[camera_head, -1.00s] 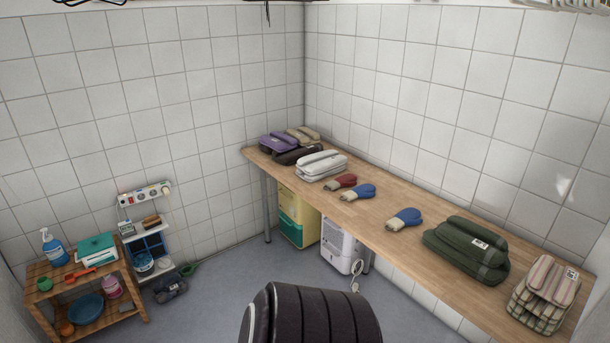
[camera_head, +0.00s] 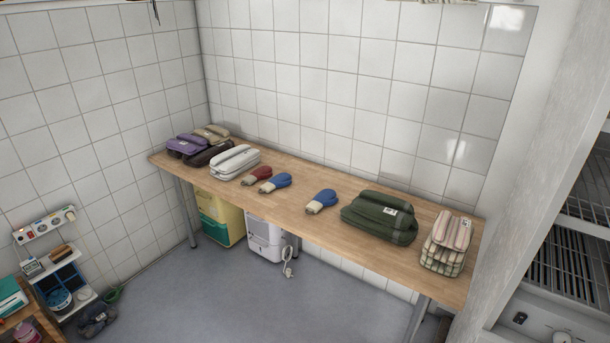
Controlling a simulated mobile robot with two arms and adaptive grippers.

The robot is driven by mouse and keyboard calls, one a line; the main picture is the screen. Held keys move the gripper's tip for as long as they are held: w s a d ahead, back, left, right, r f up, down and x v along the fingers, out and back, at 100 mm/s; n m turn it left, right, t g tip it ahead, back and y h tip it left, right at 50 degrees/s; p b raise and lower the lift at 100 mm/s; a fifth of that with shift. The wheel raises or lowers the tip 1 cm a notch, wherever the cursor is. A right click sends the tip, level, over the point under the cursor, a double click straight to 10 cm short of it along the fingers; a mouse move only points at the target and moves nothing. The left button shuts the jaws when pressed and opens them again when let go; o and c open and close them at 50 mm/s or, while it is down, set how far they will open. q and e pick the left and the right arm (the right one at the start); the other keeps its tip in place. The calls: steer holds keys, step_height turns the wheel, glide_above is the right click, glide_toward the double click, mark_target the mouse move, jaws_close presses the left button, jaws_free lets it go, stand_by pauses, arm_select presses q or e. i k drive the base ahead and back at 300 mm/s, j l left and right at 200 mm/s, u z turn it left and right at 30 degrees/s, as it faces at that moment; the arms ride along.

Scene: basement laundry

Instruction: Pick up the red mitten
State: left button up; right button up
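The red mitten (camera_head: 257,175) lies on the long wooden table (camera_head: 300,211) against the tiled wall. It has a pale cuff pointing to the lower left. It lies between the white folded stack on its left and a blue mitten (camera_head: 275,183) close on its right. A second blue mitten (camera_head: 322,201) lies farther right, apart from the others. Neither of my grippers shows in the head view.
Purple, brown and beige folded bundles (camera_head: 187,146) and a white stack (camera_head: 235,162) fill the table's left end. A green bundle (camera_head: 379,217) and striped stack (camera_head: 447,243) stand right. Below are a yellow-green bin (camera_head: 221,220) and white appliance (camera_head: 265,238). The floor (camera_head: 240,300) in front is clear.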

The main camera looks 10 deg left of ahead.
mark_target(264, 173)
steer(key=u, duration=0.65)
steer(key=z, duration=0.3)
steer(key=i+j+z, duration=0.4)
steer(key=j+z, duration=0.2)
steer(key=i+j+z, duration=0.1)
steer(key=j+z, duration=0.2)
steer(key=j, duration=0.2)
